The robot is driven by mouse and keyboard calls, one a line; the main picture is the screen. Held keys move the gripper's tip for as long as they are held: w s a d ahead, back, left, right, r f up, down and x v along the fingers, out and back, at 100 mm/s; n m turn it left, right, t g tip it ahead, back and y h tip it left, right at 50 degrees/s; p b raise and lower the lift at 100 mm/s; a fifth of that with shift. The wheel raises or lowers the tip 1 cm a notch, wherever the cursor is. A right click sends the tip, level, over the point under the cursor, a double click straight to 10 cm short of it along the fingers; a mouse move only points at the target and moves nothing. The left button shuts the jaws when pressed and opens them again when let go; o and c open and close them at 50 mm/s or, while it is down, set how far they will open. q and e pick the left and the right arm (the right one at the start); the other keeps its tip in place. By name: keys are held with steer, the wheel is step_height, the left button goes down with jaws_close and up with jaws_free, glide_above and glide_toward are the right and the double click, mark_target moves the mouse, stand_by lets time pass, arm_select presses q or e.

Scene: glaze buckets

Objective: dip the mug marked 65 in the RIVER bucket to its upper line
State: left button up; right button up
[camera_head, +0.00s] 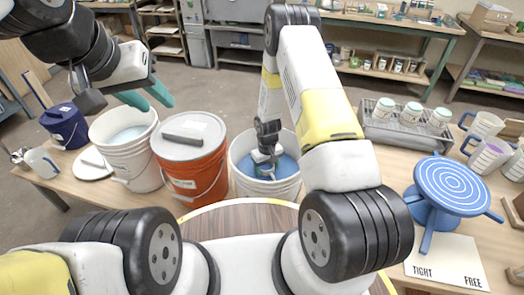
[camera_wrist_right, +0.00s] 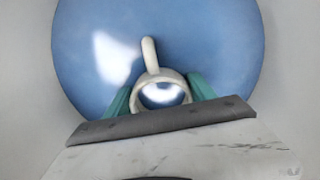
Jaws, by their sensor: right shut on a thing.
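My right gripper (camera_head: 265,162) reaches down into a white bucket (camera_head: 243,186) of blue glaze (camera_head: 286,166). In the right wrist view its green fingers are shut on a pale mug (camera_wrist_right: 160,93), one on each side. The mug's handle (camera_wrist_right: 150,55) points away from the gripper, and blue glaze (camera_wrist_right: 210,45) surrounds the mug. How deep the mug sits, its lines and its number cannot be made out. No name is readable on this bucket. My left gripper (camera_head: 145,98) is open and empty, above the white bucket (camera_head: 140,160) of pale glaze at left.
A lidded orange bucket (camera_head: 192,170) stands between the two white ones. A lidded navy bucket (camera_head: 66,126) is at far left.

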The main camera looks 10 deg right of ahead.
step_height(320, 180, up, 9)
steer(key=shift+f, duration=0.15)
stand_by(0.7)
stand_by(1.7)
step_height(320, 180, up, 15)
stand_by(0.9)
